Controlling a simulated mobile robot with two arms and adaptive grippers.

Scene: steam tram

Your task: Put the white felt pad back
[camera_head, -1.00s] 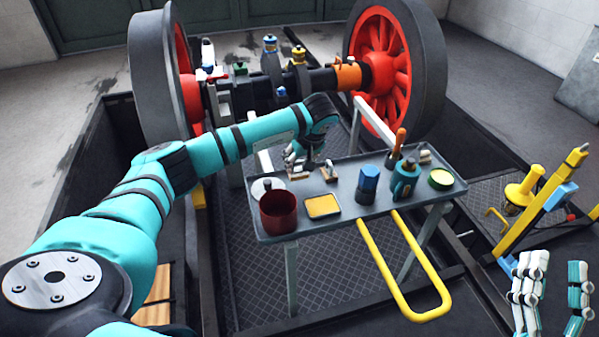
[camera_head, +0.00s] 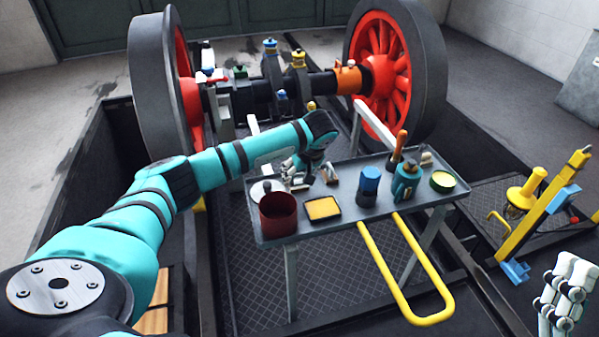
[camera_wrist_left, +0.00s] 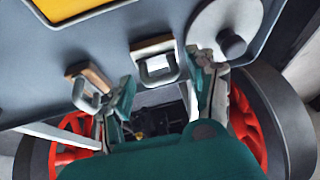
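My left gripper (camera_head: 301,163) is low over the far left part of the grey tray table (camera_head: 345,215). In the left wrist view its two fingers (camera_wrist_left: 163,75) are spread apart. A small block with a brown strip and a whitish face (camera_wrist_left: 157,66) lies between and just beyond the fingertips; I cannot tell whether they touch it. A similar block (camera_wrist_left: 88,88) sits to its left, outside the fingers; it also shows in the head view (camera_head: 330,173). I cannot tell which is the white felt pad. My right gripper (camera_head: 566,295) is partly cut off at lower right.
A round grey lid with a knob (camera_wrist_left: 222,38) is close beside the right-hand finger. A dark red pot (camera_head: 278,214) and yellow tray (camera_head: 322,208) stand nearer. A blue container (camera_head: 369,184), teal can (camera_head: 406,180) and green tin (camera_head: 443,181) stand right. The wheelset (camera_head: 300,85) is behind.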

